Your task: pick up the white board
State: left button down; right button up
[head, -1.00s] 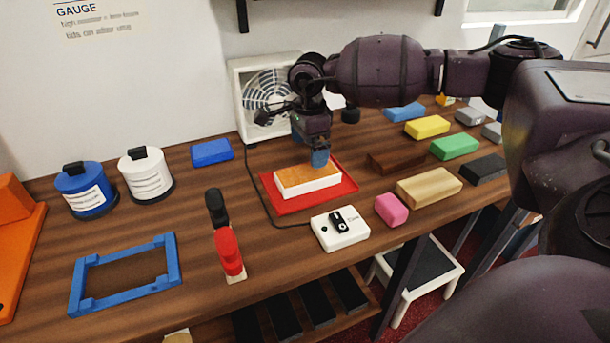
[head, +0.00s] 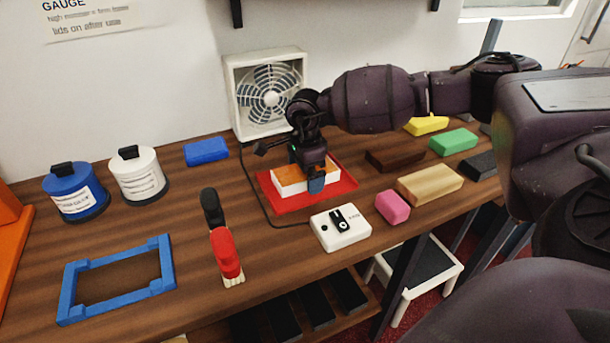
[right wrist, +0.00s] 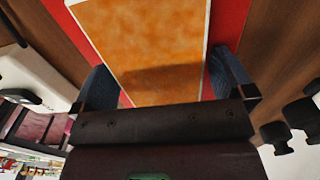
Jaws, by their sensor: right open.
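The white board (head: 287,186) is a block with white sides and an orange top. It lies flat on the red tray (head: 341,187). My right gripper (head: 309,174) is open and low over the right part of the board in the head view. In the right wrist view the orange top of the board (right wrist: 150,40) runs between the two blue-padded fingers of my right gripper (right wrist: 165,82), one on each side. I cannot tell whether the fingers touch it. My left gripper is not in view.
A white fan (head: 268,95) stands behind the tray. A white switch box (head: 341,228) with a dark cable is in front. Pink (head: 393,207), tan (head: 430,184) and dark brown (head: 394,159) blocks lie to the right.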

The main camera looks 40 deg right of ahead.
jog(key=c, duration=0.9)
pick_arm(q)
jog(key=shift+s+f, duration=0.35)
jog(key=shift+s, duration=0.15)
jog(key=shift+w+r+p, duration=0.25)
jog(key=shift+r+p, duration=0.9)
jog(key=shift+p, duration=0.1)
pick_arm(e)
jog(key=shift+r, duration=10.05)
